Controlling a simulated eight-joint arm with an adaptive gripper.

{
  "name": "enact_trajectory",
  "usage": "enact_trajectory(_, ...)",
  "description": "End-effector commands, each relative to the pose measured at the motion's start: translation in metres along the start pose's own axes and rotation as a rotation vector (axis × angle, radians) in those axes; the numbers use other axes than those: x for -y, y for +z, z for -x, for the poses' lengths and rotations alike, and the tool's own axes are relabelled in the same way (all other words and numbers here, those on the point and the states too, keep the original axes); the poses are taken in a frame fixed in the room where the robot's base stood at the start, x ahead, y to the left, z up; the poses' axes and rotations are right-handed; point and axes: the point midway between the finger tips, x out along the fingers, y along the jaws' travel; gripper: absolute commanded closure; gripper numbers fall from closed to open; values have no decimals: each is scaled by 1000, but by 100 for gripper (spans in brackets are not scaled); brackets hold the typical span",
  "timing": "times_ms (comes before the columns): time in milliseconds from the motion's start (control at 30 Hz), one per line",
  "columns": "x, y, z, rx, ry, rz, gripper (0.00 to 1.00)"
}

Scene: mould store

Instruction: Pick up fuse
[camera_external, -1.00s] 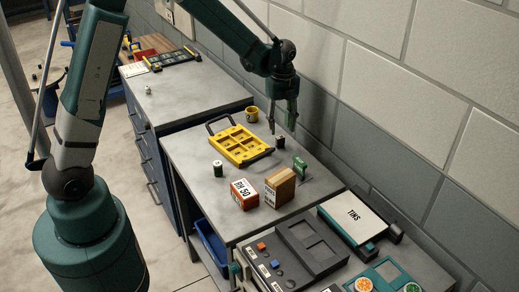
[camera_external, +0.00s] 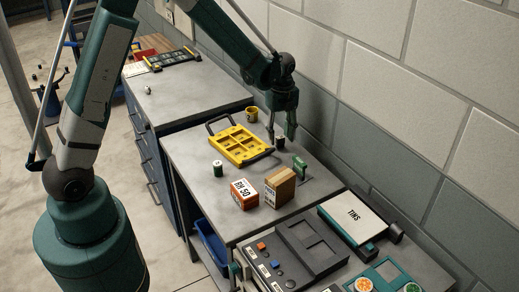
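No object is clearly readable as a fuse at this size. A small dark cylinder (camera_external: 280,142) stands on the grey worktop near the wall. My gripper (camera_external: 281,136) points down at it with fingers apart, one on either side in the picture; contact cannot be told. A small green cylinder with a pale top (camera_external: 217,169) stands nearer the front edge. A green upright piece (camera_external: 300,166) stands to the right of my gripper.
A yellow compartment tray (camera_external: 238,145) with dark handles lies left of my gripper, with a yellow cup (camera_external: 251,114) behind. An orange-white box (camera_external: 244,194) and a brown box (camera_external: 279,189) stand in front. The wall (camera_external: 340,120) is close behind.

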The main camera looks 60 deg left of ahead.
Motion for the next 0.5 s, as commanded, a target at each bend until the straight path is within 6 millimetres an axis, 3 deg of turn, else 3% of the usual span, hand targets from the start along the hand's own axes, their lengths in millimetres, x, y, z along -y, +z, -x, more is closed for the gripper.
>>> enact_trajectory(200,0,0,-20,0,0,0,61)
enact_trajectory(500,0,0,-25,0,0,0,61)
